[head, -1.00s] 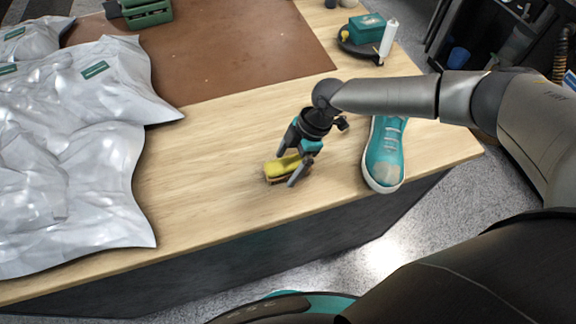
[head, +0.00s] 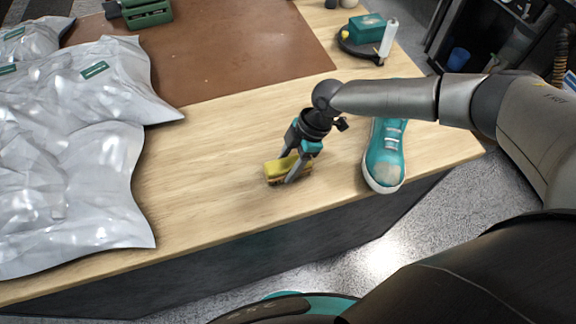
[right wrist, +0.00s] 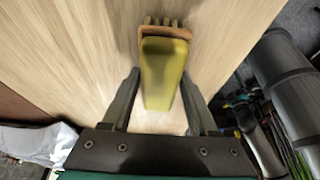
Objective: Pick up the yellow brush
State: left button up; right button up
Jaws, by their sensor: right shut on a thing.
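The yellow brush (head: 274,170) lies on the wooden table near its front edge, with a yellow top and a brown lower part. In the right wrist view the yellow brush (right wrist: 161,68) runs between the two fingers, its brown bristle end pointing away from the palm. My right gripper (head: 289,169) reaches down to the brush and is shut on it, one finger on each side; the near finger hides part of the brush. The brush appears still at table level. My left gripper is not in view.
A teal sneaker (head: 386,155) stands just right of my right gripper. Silvery plastic bags (head: 75,170) cover the left of the table (head: 215,180). A brown mat (head: 215,55) lies behind.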

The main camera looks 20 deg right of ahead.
aim_at(288, 163)
grip_shut()
jog(key=shift+r, duration=0.15)
jog(key=shift+r+p, duration=0.2)
jog(key=shift+p, duration=0.1)
notch_tip(288, 163, up, 20)
jog(key=shift+p, duration=0.45)
jog(key=shift+f, duration=0.1)
